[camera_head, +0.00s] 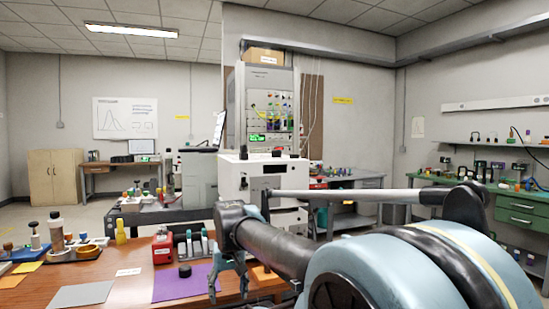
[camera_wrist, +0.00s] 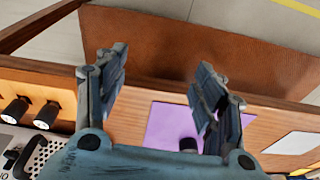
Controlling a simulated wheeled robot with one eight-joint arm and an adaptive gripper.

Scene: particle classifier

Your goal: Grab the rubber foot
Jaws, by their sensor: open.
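A small black round piece, which looks like the rubber foot (camera_head: 185,271), sits on a purple mat (camera_head: 170,290) on the wooden table. In the wrist view the rubber foot (camera_wrist: 188,144) is low in the picture, near the base of the right finger and partly cut off by my gripper's body. My gripper (camera_head: 228,288) points down to the right of the mat in the head view. In the wrist view my gripper (camera_wrist: 161,62) has its fingers wide apart with nothing between them.
A red box (camera_head: 162,249) and a rack of several bottles (camera_head: 193,244) stand behind the mat. A white machine (camera_head: 262,178) stands behind the table.

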